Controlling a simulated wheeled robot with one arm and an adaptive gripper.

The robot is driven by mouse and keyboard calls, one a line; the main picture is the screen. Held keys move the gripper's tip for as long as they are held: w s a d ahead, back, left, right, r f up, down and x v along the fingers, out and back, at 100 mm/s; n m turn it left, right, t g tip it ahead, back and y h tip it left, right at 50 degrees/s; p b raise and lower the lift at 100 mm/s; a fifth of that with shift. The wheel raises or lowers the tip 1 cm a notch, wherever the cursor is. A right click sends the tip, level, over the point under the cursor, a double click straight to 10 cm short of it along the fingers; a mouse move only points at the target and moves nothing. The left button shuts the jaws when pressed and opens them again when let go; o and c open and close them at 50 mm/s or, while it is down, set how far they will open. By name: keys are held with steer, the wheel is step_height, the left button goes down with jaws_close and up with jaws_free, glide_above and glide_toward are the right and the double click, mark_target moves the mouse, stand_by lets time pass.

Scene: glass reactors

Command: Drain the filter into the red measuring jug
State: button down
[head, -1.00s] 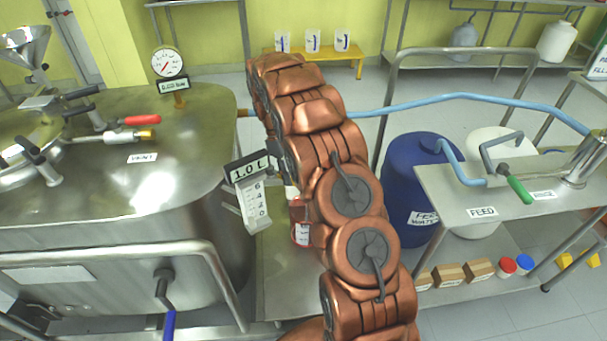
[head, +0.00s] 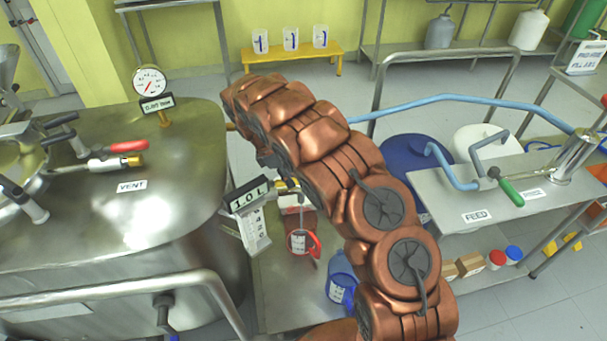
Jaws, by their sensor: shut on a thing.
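The red measuring jug (head: 299,243) stands on a low steel shelf, with a red handle and a white label. It is left of my arm. A small metal fitting (head: 284,186) shows just above it, partly covered by my arm. I cannot tell whether the fitting is the outlet. The large steel filter vessel (head: 170,235) stands at the left. A 1.0 L readout with a scale strip (head: 253,229) stands between vessel and jug. My copper arm reaches across the middle and hides my gripper's fingers and whatever they hold. No liquid stream can be made out.
A blue jug (head: 341,285) stands on the low shelf (head: 285,290) near my arm. A gauge (head: 149,82) and a red-handled vent valve (head: 122,148) sit on the vessel top. The feed bench (head: 450,190) with a green-handled lever is at right. A rail (head: 110,290) crosses in front.

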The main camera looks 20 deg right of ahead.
steer(key=shift+a, duration=0.1)
stand_by(0.4)
steer(key=c, duration=0.9)
jaws_free()
steer(key=shift+c, duration=0.2)
steer(key=shift+w, duration=0.1)
steer(key=v, duration=1.2)
